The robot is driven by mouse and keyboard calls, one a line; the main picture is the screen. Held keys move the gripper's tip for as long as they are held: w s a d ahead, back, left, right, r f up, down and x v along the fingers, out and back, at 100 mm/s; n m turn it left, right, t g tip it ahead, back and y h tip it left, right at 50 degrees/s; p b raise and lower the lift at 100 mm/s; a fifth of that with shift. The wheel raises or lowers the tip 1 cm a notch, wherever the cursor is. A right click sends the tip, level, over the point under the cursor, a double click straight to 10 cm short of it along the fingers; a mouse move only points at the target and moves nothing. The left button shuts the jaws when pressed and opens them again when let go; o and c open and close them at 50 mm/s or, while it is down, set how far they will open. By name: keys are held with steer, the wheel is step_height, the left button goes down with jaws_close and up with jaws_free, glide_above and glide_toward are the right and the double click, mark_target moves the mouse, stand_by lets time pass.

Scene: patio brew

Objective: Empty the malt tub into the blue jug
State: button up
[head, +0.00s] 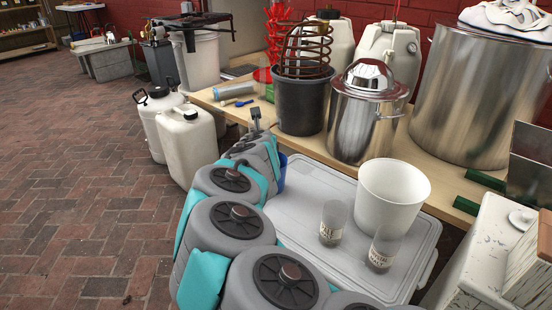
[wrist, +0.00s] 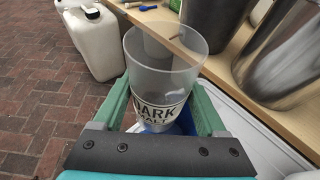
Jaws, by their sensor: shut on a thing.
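In the wrist view my gripper (wrist: 163,100) is shut around a clear tub (wrist: 160,78) labelled "DARK MALT". The tub's mouth faces up in that view, and I see no grain through its wall. A blue thing (wrist: 172,130), probably the blue jug, shows just behind and below the tub. In the head view a blue edge (head: 282,172) shows beside my gripper (head: 246,146); my arm hides most of it and I cannot see the held tub there. Two more clear malt tubs, one at left (head: 333,222) and one at right (head: 382,250), stand upright on the grey lid (head: 300,195).
A white bucket (head: 392,195) stands on the lid by the tubs. Behind is a wooden bench (head: 320,152) with a black bucket (head: 301,105) and steel pots, one close by (head: 365,125). White canisters (head: 188,145) stand on the brick floor, which is open at left.

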steer(key=a+f+n+y+b, duration=0.1)
steer(key=a+f+b, duration=0.3)
steer(key=a+f, duration=0.2)
steer(key=shift+w+a+n+y+b, duration=0.15)
steer(key=shift+a+n+y+b, duration=0.15)
steer(key=shift+a+y, duration=0.1)
steer(key=shift+d+r, duration=0.15)
